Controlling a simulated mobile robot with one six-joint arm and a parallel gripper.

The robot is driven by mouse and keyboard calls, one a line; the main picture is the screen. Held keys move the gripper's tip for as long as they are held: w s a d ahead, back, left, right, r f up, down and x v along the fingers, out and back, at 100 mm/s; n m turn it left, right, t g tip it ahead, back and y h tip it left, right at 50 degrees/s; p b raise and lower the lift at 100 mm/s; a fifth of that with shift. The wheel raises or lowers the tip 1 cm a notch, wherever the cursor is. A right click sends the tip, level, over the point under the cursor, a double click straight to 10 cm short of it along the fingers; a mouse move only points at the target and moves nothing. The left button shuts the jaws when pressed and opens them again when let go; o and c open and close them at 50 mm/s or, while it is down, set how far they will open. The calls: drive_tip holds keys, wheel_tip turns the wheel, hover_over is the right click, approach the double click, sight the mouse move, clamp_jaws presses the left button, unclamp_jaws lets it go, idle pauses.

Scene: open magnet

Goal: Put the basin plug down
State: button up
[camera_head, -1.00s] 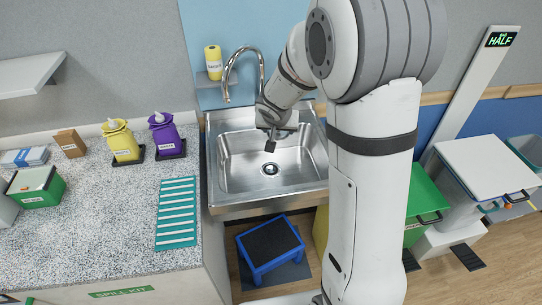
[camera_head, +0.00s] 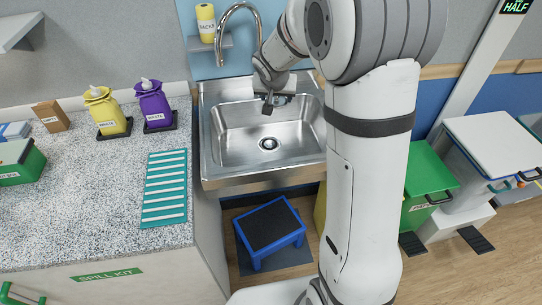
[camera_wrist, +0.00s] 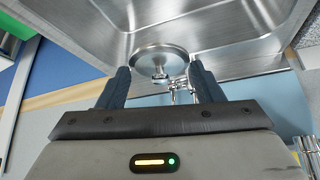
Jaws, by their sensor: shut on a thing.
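The basin plug (camera_wrist: 158,61) is a round metal disc with a small knob, seen between my fingertips in the wrist view. My gripper (camera_wrist: 160,76) is shut on it, with one dark finger at each side. In the head view my gripper (camera_head: 268,104) points down over the back part of the steel sink (camera_head: 222,160). The plug cannot be made out there. The drain (camera_head: 268,143) shows in the basin floor, in front of the gripper and apart from it.
A curved tap (camera_head: 219,35) rises behind the sink at the left. The speckled counter (camera_head: 90,200) at left holds a teal striped mat (camera_head: 164,188), yellow (camera_head: 106,113) and purple (camera_head: 153,104) bags. A blue stool (camera_head: 270,231) stands below the sink.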

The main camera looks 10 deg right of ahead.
drive_tip(key=b, duration=2.1)
hover_over(269, 142)
drive_tip(key=s, duration=0.3)
wheel_tip(269, 142, down, 12)
drive_tip(key=f, duration=0.1)
drive_tip(key=shift+n+y, duration=0.4)
drive_tip(key=shift+n, duration=0.2)
drive_tip(key=f+b, duration=0.1)
drive_tip(key=f, duration=0.2)
drive_tip(key=f+b, duration=0.2)
drive_tip(key=f, duration=0.1)
drive_tip(key=w+f+b, duration=0.1)
drive_tip(key=f, duration=0.3)
drive_tip(key=shift+a+f+b, duration=0.1)
drive_tip(key=shift+a+b, duration=0.05)
drive_tip(key=shift+b, duration=0.25)
drive_tip(key=shift+f, duration=0.1)
drive_tip(key=shift+f, duration=0.15)
drive_tip(key=o, duration=1)
drive_tip(key=shift+c, duration=0.2)
